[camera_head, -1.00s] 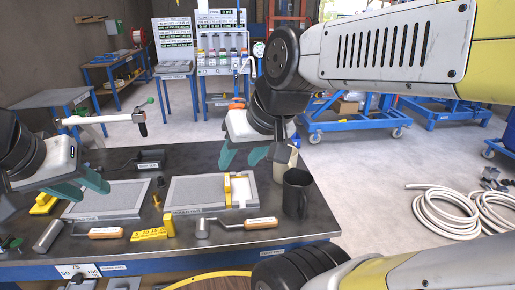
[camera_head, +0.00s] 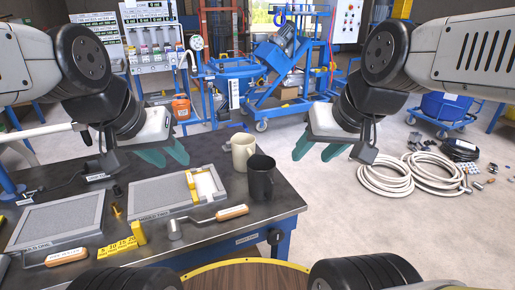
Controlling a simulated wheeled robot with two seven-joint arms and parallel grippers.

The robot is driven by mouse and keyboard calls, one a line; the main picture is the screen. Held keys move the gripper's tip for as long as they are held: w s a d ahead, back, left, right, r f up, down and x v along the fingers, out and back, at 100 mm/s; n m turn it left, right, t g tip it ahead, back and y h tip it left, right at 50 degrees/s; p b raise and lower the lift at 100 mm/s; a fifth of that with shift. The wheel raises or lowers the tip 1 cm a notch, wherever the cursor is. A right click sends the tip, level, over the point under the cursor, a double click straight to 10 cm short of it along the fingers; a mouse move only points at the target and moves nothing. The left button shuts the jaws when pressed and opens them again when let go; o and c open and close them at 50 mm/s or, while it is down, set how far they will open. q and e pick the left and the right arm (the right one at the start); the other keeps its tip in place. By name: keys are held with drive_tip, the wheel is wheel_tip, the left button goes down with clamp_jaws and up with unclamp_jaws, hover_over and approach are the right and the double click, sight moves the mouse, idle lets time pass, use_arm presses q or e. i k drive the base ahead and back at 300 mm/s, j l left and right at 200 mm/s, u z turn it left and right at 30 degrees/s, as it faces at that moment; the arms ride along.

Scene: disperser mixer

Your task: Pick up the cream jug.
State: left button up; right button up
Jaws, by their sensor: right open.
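The cream jug (camera_head: 243,152) stands upright on the dark workbench near its back right edge. A black jug (camera_head: 261,178) stands just in front of it and overlaps its lower right side. My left gripper (camera_head: 172,158) hangs to the left of the cream jug, apart from it. Its teal fingers are parted with nothing between them. My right gripper (camera_head: 319,150) is to the right of the cream jug, out past the bench edge, open and empty.
On the workbench (camera_head: 215,230) lie grey trays (camera_head: 150,197), a yellow block (camera_head: 192,187), a scraper with a wooden handle (camera_head: 231,212) and yellow numbered pieces (camera_head: 122,246). A blue mixer machine (camera_head: 236,75) stands behind. Hoses (camera_head: 386,178) lie on the open floor at right.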

sight(245, 156)
drive_tip(key=k+u, duration=0.1)
drive_tip(key=u, duration=1.55)
drive_tip(key=z, duration=1.7)
drive_tip(key=j+u, duration=0.15)
drive_tip(key=j, duration=0.2)
drive_tip(key=i+j+u, duration=0.1)
drive_tip(key=j, duration=0.2)
drive_tip(key=i+j+u, duration=0.15)
drive_tip(key=j, duration=0.15)
drive_tip(key=i+j+u, duration=0.15)
drive_tip(key=j, duration=0.2)
